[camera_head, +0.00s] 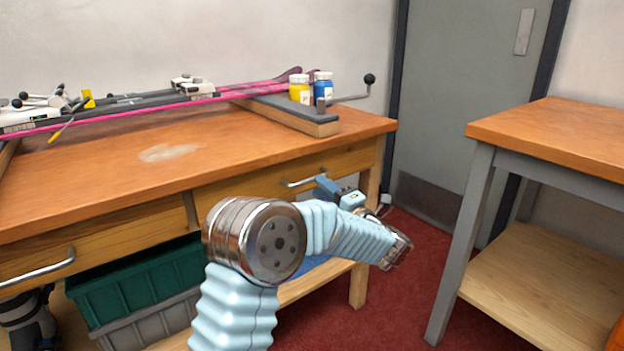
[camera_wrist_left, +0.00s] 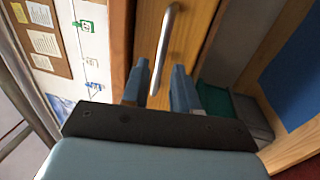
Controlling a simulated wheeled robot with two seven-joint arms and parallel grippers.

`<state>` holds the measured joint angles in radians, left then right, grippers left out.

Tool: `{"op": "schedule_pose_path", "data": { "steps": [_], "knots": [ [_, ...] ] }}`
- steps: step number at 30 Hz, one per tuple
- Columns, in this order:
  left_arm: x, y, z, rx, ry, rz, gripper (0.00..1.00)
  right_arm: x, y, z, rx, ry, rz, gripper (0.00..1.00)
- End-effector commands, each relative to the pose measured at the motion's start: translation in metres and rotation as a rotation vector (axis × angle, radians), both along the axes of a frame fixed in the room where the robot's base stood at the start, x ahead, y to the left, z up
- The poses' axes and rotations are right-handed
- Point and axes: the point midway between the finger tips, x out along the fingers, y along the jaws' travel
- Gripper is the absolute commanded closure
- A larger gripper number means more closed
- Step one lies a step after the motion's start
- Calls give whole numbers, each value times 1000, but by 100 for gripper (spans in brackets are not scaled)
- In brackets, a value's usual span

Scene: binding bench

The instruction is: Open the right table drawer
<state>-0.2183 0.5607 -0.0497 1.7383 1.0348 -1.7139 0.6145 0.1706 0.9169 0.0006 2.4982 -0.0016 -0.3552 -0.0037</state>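The right table drawer (camera_head: 250,184) has a wooden front under the orange-brown tabletop and looks shut. Its silver bar handle (camera_head: 303,182) shows just left of my left gripper (camera_head: 326,187) in the head view. In the left wrist view the handle (camera_wrist_left: 167,35) runs down between the two blue fingers of my left gripper (camera_wrist_left: 161,85). The fingers stand apart on either side of the handle's line, with gaps to it. I cannot tell whether the fingertips reach past the bar. My arm hides part of the drawer front.
A left drawer with its own handle (camera_head: 38,270) is at the left. A green bin (camera_head: 135,280) and a grey bin (camera_head: 150,322) sit below the bench. Yellow (camera_head: 300,90) and blue (camera_head: 323,88) jars stand on top. A second table (camera_head: 555,135) is at the right.

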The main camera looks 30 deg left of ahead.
Motion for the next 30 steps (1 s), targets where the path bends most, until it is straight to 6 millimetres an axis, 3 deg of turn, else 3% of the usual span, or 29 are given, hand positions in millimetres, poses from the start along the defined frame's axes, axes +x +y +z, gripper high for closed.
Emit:
{"op": "schedule_pose_path", "data": {
  "steps": [3, 9, 19, 24, 30],
  "knots": [
    [8, 21, 5, 0, 0, 2, 71, 0, 0, 3, -1, -1, 0, 57],
    [17, 40, 8, 0, 1, -1, 71, 0, 0, 4, -1, -1, 0, 57],
    [18, 43, 9, 1, 2, -2, 71, 0, 0, 4, -1, -1, 0, 57],
    [18, 43, 8, 0, 3, -2, 97, 0, 0, 4, -1, -1, 0, 57],
    [18, 43, 8, 0, 3, -2, 100, 0, 0, 4, -1, -1, 0, 57]
  ]
}}
